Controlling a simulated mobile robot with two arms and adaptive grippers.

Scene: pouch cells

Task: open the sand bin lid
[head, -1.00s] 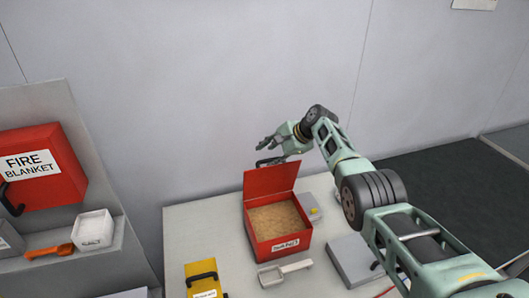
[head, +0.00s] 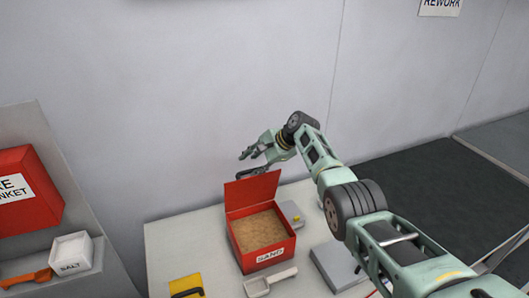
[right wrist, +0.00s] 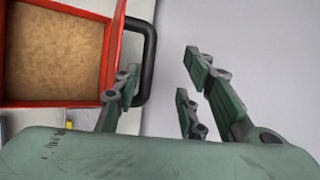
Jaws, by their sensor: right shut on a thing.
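The red sand bin (head: 262,262) stands on the pale table with a white SAND label on its front. Its lid (head: 251,191) stands raised at the back edge, so the bin is open and the tan sand (head: 258,229) shows. The sand also fills the left of the right wrist view (right wrist: 60,50). My right gripper (head: 249,161) is at the top of the lid, shut on the black lid handle (right wrist: 148,55). In the right wrist view the handle runs beside the left finger; the exact contact is hard to see. My left gripper is not in view.
A pale scoop (head: 270,281) lies in front of the bin. A yellow case (head: 186,287) is at the front left, and a grey box (head: 335,265) is to the right. A salt tub (head: 71,251) and the red fire blanket box (head: 25,190) are at the left. A wall stands behind.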

